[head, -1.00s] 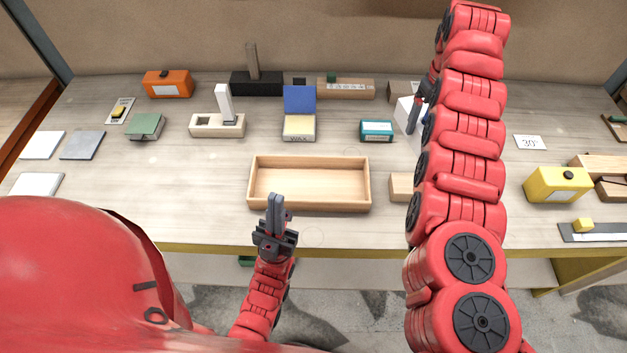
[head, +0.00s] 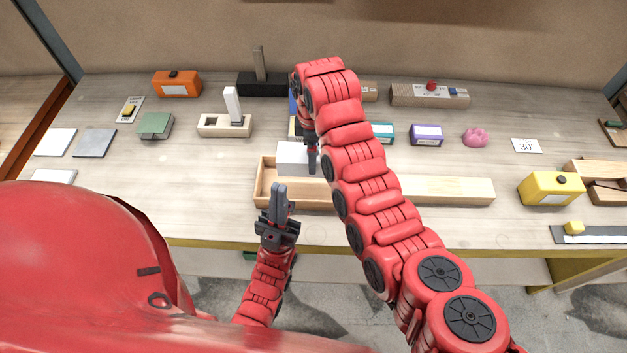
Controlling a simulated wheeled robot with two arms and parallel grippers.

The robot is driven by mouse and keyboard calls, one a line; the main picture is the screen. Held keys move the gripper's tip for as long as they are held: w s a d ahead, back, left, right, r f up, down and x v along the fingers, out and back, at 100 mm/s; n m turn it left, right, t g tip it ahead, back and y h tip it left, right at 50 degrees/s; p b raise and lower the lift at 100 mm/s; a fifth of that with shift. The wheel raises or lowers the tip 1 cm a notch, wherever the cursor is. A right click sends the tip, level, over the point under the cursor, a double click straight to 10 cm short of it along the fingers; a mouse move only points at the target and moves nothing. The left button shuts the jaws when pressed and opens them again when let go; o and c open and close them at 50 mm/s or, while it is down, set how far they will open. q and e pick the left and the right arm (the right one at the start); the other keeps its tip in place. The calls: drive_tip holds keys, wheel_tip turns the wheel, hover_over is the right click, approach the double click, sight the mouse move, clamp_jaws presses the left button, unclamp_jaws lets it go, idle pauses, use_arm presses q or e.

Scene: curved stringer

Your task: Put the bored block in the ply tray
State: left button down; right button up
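A white block (head: 291,160), which I take to be the bored block, is in my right gripper (head: 312,158), over the back part of the ply tray. No bore shows on the side I see. The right gripper's fingers are partly hidden by its own arm but look closed on the block's right side. The ply tray (head: 261,190) is a shallow wooden box in the middle of the bench; its right part is hidden behind my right arm. My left gripper (head: 279,191) points up at the tray's front edge, empty, its fingers close together.
A long wooden strip (head: 445,189) lies right of the tray. A wooden block with a slot and a white upright (head: 225,125) stands behind left. A teal box (head: 383,132), purple box (head: 426,135) and pink lump (head: 475,138) sit behind right.

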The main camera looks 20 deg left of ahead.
wheel_tip(320, 180, down, 6)
drive_tip(key=shift+r+p, duration=0.25)
drive_tip(key=shift+p, duration=0.55)
drive_tip(key=shift+f+p, duration=0.35)
drive_tip(key=shift+f, duration=0.3)
wheel_tip(320, 180, down, 2)
drive_tip(key=shift+f, duration=0.3)
drive_tip(key=shift+f, duration=0.1)
drive_tip(key=shift+f, duration=0.15)
drive_tip(key=o, duration=1.5)
